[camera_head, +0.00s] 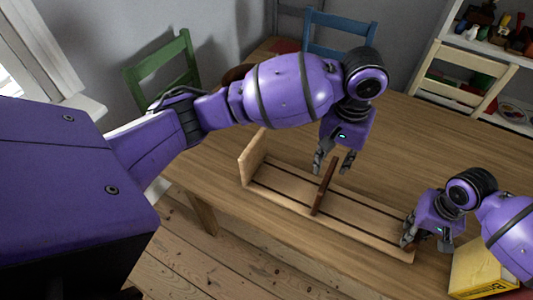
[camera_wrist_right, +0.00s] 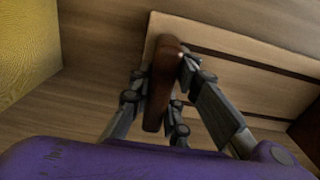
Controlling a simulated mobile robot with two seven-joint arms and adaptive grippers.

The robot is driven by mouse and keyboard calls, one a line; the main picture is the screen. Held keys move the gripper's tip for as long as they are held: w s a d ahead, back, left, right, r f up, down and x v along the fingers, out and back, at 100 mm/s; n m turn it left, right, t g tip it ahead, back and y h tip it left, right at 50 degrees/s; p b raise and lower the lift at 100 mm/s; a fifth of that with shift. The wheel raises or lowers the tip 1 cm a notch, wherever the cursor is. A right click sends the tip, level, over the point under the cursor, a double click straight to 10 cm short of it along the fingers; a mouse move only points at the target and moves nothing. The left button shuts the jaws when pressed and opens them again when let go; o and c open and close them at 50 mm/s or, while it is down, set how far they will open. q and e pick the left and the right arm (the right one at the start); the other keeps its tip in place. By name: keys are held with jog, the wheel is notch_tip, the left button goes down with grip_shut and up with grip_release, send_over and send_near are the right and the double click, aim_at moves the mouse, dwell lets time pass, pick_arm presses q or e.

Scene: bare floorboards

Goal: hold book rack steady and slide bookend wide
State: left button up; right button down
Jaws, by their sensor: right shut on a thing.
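The book rack is a long pale wood base (camera_head: 375,220) with two dark grooves and an upright pale end panel (camera_head: 253,157) at its left. A dark brown upright bookend (camera_head: 323,187) stands across the grooves near the middle. My left gripper (camera_head: 334,163) is open above the bookend's top, its fingers apart; contact cannot be told. My right gripper (camera_head: 423,240) is at the rack's right end. In the right wrist view its fingers (camera_wrist_right: 168,105) are closed around a brown rounded handle-like piece (camera_wrist_right: 160,85) at the edge of the rack base (camera_wrist_right: 235,60).
A yellow book (camera_head: 475,268) lies on the wooden table (camera_head: 220,190) right of my right gripper; it also shows in the right wrist view (camera_wrist_right: 25,45). Green (camera_head: 165,70), blue (camera_head: 338,35) and cream (camera_head: 465,75) chairs stand around the table. Shelves are at upper right.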

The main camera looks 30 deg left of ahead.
pick_arm(q)
jog(key=shift+r, duration=0.3)
pick_arm(e)
jog(key=shift+f, duration=0.1)
pick_arm(q)
jog(key=shift+f, duration=0.1)
pick_arm(e)
jog(key=c, duration=1.6)
grip_release()
jog(key=shift+o, duration=0.2)
